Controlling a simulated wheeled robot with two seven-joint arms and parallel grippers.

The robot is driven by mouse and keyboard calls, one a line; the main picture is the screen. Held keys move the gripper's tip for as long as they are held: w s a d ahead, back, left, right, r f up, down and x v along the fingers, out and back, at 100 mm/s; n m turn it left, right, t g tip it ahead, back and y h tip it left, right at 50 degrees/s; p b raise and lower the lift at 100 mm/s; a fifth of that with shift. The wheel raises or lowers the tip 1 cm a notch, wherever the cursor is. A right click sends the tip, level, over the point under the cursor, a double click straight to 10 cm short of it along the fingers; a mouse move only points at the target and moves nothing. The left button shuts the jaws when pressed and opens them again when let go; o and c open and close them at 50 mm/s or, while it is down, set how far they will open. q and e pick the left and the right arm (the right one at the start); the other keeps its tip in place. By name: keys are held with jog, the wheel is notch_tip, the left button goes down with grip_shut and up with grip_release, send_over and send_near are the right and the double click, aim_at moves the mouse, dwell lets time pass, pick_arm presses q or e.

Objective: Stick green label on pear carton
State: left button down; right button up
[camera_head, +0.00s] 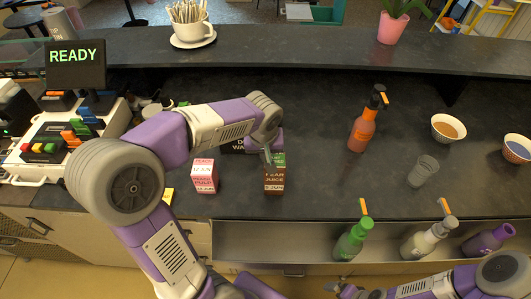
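The brown pear carton (274,181), lettered like "PEAR JUICE" and "9 JUN", stands upright near the counter's front edge. My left gripper (269,157) points down just above and behind its top; my arm covers much of the gripper. A small green patch with pale marks (280,159) shows beside the fingers at the carton's top. I cannot tell whether it is the green label, or whether the fingers hold it. My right gripper (341,285) is low at the bottom edge, in front of the counter, its fingers too small to read.
A pink peach carton (204,176) stands left of the pear carton. A dark sign (236,146) is partly behind my arm. An orange bottle (362,132), a glass (423,171) and bowls (448,127) stand right. Several bottles (354,240) sit in a front trough (300,240).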

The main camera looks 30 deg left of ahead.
pick_arm(q)
jog(key=shift+f, duration=0.1)
jog(key=c, duration=1.3)
grip_release()
jog(key=p+v, duration=0.1)
jog(key=v, duration=0.6)
jog(key=shift+r, duration=0.3)
